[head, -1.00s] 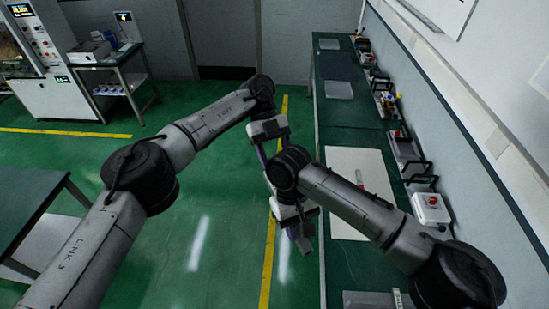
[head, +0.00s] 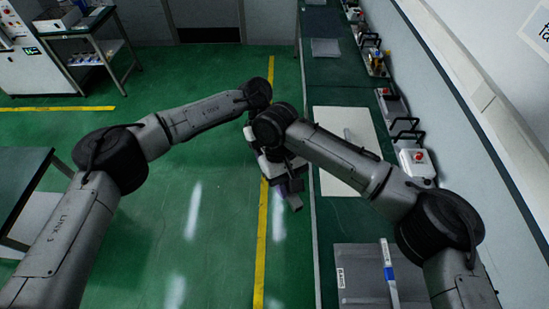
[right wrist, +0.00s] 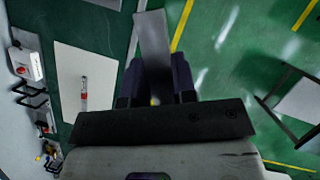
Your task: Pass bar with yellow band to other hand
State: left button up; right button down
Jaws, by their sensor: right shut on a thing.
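My right gripper (head: 288,186) is shut on a grey bar (head: 296,203) and holds it over the floor, left of the green bench. In the right wrist view the bar (right wrist: 152,38) sticks out between the dark purple fingers of this gripper (right wrist: 156,75). A small patch of its yellow band (right wrist: 155,100) shows near the finger bases. My left arm comes in from the left and ends behind my right wrist in the head view. The left gripper's fingers are hidden there.
A bar with a blue band (head: 388,272) lies on a grey tray (head: 358,258) at the near bench end. A red-banded bar (right wrist: 84,92) lies on the pale mat (right wrist: 72,62). Red-button boxes (head: 416,164) line the wall. A dark table (head: 20,180) stands left; green floor lies between.

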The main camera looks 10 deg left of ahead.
pick_arm(q)
jog(key=shift+s+d+f, duration=0.1)
jog(key=shift+s+f, duration=0.05)
jog(key=shift+f, duration=0.1)
jog(key=shift+d, duration=0.1)
jog(key=c, duration=1)
pick_arm(e)
jog(key=shift+a, duration=0.1)
pick_arm(q)
grip_shut()
pick_arm(e)
jog(key=c, duration=1.2)
grip_release()
jog(key=o, duration=0.4)
jog(key=shift+c, duration=0.2)
